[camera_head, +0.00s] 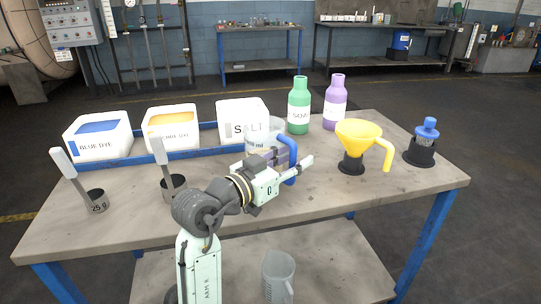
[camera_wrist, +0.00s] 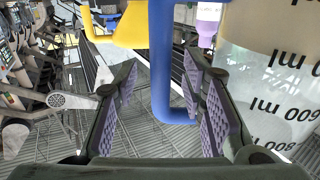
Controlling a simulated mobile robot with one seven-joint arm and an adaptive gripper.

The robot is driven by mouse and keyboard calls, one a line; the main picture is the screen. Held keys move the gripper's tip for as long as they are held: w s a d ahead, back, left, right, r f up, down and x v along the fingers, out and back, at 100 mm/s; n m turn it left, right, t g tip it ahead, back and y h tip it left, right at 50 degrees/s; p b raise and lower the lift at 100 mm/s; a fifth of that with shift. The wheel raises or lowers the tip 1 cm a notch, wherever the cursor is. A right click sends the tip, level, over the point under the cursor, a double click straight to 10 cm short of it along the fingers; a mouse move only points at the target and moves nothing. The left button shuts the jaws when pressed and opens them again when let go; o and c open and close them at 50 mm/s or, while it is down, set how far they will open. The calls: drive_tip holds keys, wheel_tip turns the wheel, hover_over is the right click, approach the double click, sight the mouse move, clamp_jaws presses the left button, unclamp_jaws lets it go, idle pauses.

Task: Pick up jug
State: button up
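The jug (camera_head: 258,133) is clear with dark ml markings and a blue handle (camera_head: 291,172). It stands on the table in front of the salt box, partly hidden by my gripper (camera_head: 296,157). In the wrist view the jug wall (camera_wrist: 262,85) fills the right side, with its printing upside down. The blue handle (camera_wrist: 162,60) runs between the purple-padded fingers of my gripper (camera_wrist: 160,75). The fingers are open, with a visible gap on both sides of the handle.
A yellow funnel jug (camera_head: 358,136) and blue-topped item (camera_head: 427,135) stand right. Green (camera_head: 299,112) and purple (camera_head: 335,108) bottles stand behind. Dye boxes (camera_head: 97,140) and scoops (camera_head: 96,203) are left. The table's front right (camera_head: 330,190) is clear.

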drive_tip(key=shift+c, duration=0.4)
clamp_jaws()
idle(0.7)
